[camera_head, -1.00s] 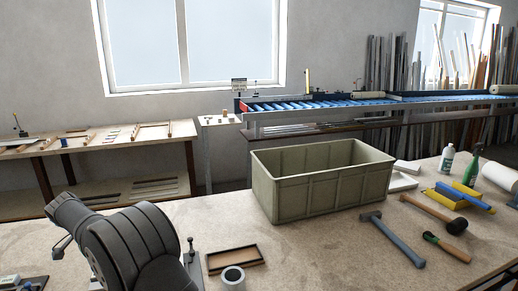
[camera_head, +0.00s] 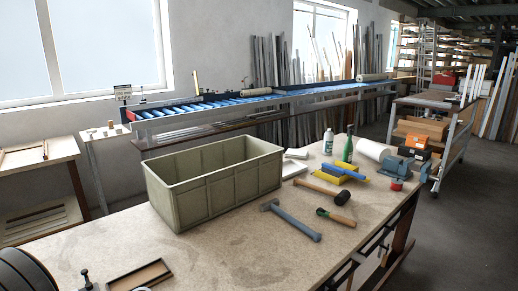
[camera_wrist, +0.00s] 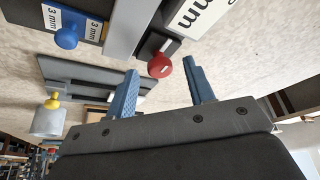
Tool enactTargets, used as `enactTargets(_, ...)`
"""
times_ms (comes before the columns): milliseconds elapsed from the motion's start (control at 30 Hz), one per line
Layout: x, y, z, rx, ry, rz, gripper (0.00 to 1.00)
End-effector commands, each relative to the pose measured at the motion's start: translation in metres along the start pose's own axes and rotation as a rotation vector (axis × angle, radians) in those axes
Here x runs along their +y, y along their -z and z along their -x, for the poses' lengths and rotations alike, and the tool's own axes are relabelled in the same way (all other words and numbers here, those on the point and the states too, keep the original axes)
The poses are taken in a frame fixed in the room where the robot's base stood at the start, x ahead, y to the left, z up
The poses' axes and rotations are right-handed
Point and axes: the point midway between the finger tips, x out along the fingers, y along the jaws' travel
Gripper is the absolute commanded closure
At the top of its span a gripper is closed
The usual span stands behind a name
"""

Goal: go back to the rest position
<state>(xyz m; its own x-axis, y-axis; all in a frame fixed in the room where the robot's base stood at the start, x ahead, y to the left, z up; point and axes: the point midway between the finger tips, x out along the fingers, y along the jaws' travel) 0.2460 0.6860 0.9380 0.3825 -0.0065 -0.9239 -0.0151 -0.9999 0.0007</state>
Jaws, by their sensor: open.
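My gripper (camera_wrist: 160,92) shows in the wrist view with its two blue fingers spread apart and nothing between them. It points toward the workbench (camera_wrist: 260,70). A block with a red knob (camera_wrist: 159,66) and a block with a blue knob (camera_wrist: 67,38) lie beyond the fingers, and the blue-knobbed one carries "3 mm" labels. In the head view the gripper is out of the picture; only a dark part of my arm (camera_head: 22,272) shows at the lower left corner.
A green-grey crate (camera_head: 215,194) stands on the bench (camera_head: 240,260). A hammer (camera_head: 291,220), a mallet (camera_head: 322,190), a green-handled tool (camera_head: 335,214) and bottles (camera_head: 328,143) lie or stand to its right. A small wooden tray (camera_head: 139,276) is at the front. A roller conveyor (camera_head: 230,107) runs behind.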

Motion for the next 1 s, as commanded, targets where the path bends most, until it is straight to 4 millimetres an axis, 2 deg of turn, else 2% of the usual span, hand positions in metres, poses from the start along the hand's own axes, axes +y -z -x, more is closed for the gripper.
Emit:
enactTargets(167,-0.001,0.0,0.024,0.001,0.004,0.0,0.51)
enactTargets(900,-0.001,-0.001,0.171,0.0,0.004,-0.001,0.51)
enactTargets(933,0.0,-0.001,0.175,-0.001,0.002,0.0,0.51)
enactTargets(1000,0.001,0.0,0.152,-0.001,-0.005,0.0,0.51)
